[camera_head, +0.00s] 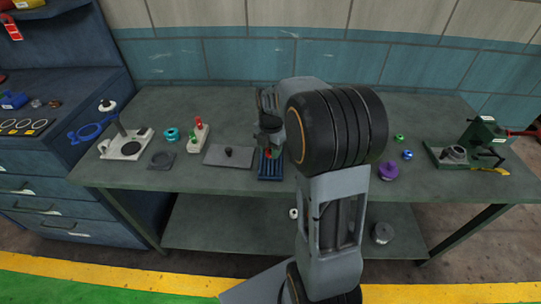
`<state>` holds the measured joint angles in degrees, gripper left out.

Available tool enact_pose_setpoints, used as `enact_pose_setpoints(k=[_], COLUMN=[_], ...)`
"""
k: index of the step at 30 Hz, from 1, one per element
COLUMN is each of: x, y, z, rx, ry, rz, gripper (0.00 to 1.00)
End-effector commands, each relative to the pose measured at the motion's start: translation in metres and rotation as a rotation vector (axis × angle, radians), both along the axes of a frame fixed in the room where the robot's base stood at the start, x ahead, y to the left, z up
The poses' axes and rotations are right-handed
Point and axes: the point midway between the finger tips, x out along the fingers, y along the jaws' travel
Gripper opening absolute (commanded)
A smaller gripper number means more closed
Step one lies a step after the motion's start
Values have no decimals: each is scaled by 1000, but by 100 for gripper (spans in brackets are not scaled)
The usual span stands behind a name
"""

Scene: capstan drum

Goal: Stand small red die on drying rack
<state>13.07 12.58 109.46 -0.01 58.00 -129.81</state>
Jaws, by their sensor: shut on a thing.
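My gripper (268,147) points down over the dark blue drying rack (270,174) near the table's front edge, right at the rack's back part. It is shut on the small red die (268,153), of which only a small red patch shows between the fingertips. The die is at the rack's upper end in the picture; I cannot tell whether it touches the rack. My arm hides what lies just right of the rack.
A grey plate with a dark knob (228,153) lies left of the rack. A pale block with red and green pieces (199,135) stands farther left. A purple knob (388,170) and a green vise-like device (470,148) are on the right.

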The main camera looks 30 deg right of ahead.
Motion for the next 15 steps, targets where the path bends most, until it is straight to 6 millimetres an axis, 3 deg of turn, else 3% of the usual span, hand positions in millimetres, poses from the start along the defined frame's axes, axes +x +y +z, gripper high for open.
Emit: enact_pose_setpoints(k=[5, 15], x=[4, 6], y=[-2, -3], z=[-5, -39], rx=[0, 0], ry=[-1, -1], rz=[0, 1], gripper=[8, 8])
